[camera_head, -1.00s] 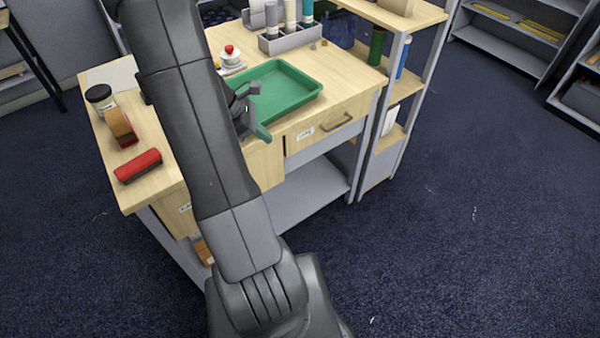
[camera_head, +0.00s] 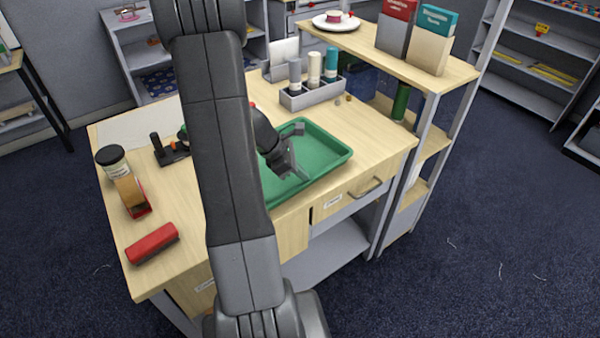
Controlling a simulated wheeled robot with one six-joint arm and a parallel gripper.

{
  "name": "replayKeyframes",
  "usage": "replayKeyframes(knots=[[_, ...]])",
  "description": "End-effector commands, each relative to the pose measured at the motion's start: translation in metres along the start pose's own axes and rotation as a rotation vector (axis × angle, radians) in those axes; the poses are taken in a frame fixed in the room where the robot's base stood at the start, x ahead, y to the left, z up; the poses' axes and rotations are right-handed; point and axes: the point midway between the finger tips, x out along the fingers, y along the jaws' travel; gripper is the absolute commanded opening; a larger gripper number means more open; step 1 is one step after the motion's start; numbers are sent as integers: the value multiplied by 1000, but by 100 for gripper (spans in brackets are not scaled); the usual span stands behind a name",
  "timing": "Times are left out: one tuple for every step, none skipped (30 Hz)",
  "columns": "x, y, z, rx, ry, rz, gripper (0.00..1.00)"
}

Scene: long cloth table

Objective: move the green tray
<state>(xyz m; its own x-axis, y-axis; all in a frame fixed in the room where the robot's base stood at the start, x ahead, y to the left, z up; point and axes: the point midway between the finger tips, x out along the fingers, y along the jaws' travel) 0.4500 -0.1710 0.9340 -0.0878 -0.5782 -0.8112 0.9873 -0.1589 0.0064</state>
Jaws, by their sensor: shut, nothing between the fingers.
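The green tray (camera_head: 326,150) lies on the wooden desk top, close to the desk's front edge above a drawer. Its left part is hidden behind my arm; the part of its inside that shows looks empty. My gripper (camera_head: 300,172) is in front of the tray in the picture, pointing down toward its near side. Its fingers are shut with nothing between them. I cannot tell whether it touches the tray.
A grey holder (camera_head: 312,95) with bottles stands behind the tray. A shelf unit (camera_head: 440,88) adjoins the desk on the right. A red stapler-like object (camera_head: 152,243), a dark-lidded jar (camera_head: 113,160) and a joystick-like object (camera_head: 168,150) stand on the left.

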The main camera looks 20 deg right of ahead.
Motion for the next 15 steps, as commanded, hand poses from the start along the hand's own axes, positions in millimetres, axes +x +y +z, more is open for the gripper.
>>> replayKeyframes(knots=[[4,-3,-3,-2,5,-8,0],[4,-3,-4,-2,5,-9,0],[4,-3,-4,-2,6,-9,0],[5,-3,-4,-2,6,-9,0],[5,-4,-4,-2,6,-10,0],[5,-4,-4,-2,7,-10,0],[4,-4,-5,-3,7,-10,0],[4,-4,-6,-3,7,-10,0],[2,-4,-9,-4,7,-10,0],[0,-4,-12,-5,7,-10,0],[-2,-4,-16,-5,8,-10,0],[-6,-3,-21,-6,9,-9,0],[-10,-3,-26,-8,9,-7,0],[-13,-3,-31,-9,9,-7,0],[-18,-3,-38,-9,9,-7,0]])
